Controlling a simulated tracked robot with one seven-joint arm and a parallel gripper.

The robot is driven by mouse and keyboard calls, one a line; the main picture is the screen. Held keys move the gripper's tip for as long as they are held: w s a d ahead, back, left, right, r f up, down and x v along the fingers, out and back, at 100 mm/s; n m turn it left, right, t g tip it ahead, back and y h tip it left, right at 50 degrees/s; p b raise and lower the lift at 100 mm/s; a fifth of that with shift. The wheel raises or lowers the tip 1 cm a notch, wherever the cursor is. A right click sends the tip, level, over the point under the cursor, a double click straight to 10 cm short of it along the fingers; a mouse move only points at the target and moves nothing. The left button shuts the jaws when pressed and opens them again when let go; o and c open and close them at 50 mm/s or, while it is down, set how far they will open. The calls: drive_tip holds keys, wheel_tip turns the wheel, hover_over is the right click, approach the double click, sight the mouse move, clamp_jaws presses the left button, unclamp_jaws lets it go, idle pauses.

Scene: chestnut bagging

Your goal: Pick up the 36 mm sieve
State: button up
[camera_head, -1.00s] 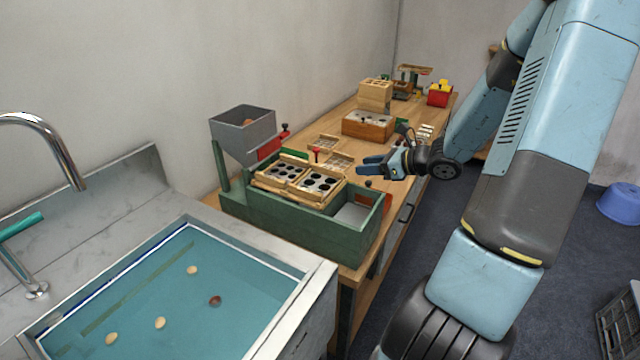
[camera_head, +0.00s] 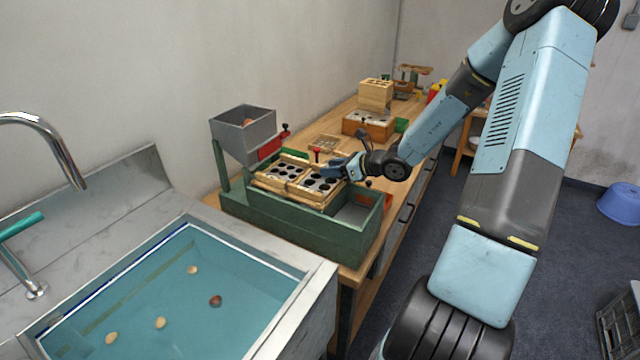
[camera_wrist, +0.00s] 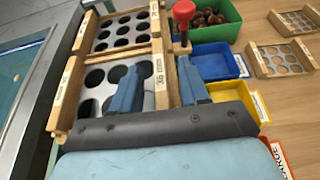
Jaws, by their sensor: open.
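Two wooden-framed sieves with round holes lie side by side on the green sorting stand (camera_head: 300,232). The sieve nearer my gripper, on the right in the head view (camera_head: 306,197), is the lower one in the wrist view (camera_wrist: 162,92); its label seems to read 36, though the print is small. The other sieve (camera_head: 268,184) is the upper one in the wrist view (camera_wrist: 158,48). My gripper (camera_head: 332,170) is open at the near sieve; in the wrist view its two blue fingers (camera_wrist: 160,88) appear on either side of the frame's labelled rail. I cannot tell whether they touch it.
A red knob (camera_wrist: 184,10) stands close beside the sieves. A green bin of chestnuts (camera_wrist: 222,30), a blue bin (camera_wrist: 215,62) and a yellow bin (camera_wrist: 262,105) are to the right. Loose sieves (camera_wrist: 278,62) lie on the wooden bench. A grey hopper (camera_head: 243,130) rises behind the stand.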

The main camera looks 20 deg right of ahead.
drive_tip(key=shift+w+a+f, duration=0.1)
drive_tip(key=shift+w+a, duration=0.05)
drive_tip(key=shift+w, duration=0.05)
drive_tip(key=shift+c, duration=0.2)
clamp_jaws()
